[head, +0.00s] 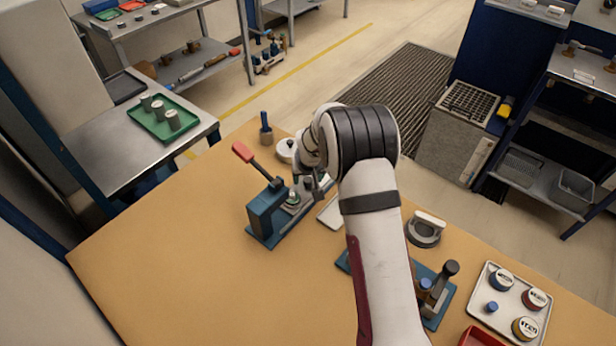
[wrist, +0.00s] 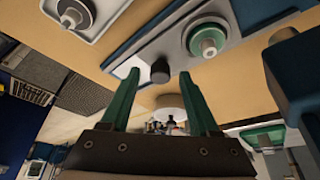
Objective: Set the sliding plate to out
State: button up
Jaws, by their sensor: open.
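A blue bench press (head: 265,212) with a red-tipped lever stands on the wooden table, left of my arm. Its sliding plate is a grey strip (wrist: 182,48) in the wrist view, carrying a round green-and-white part (wrist: 207,40) and a short dark knob (wrist: 160,70). The round part also shows in the head view (head: 293,198), beside the press body. My gripper (wrist: 159,76) is open and its green fingers point at the plate. The knob appears between the two fingertips; contact cannot be told. My arm partly hides the plate's far end in the head view.
A white round-topped object (head: 285,150) and a small blue-based tool (head: 266,130) stand behind the press. Right of my arm are a grey ring-shaped fixture (head: 425,232), a blue stand (head: 436,310) and a tray (head: 535,315) with several round meters. The table's front left is clear.

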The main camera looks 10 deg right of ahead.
grip_shut()
dwell(1.3)
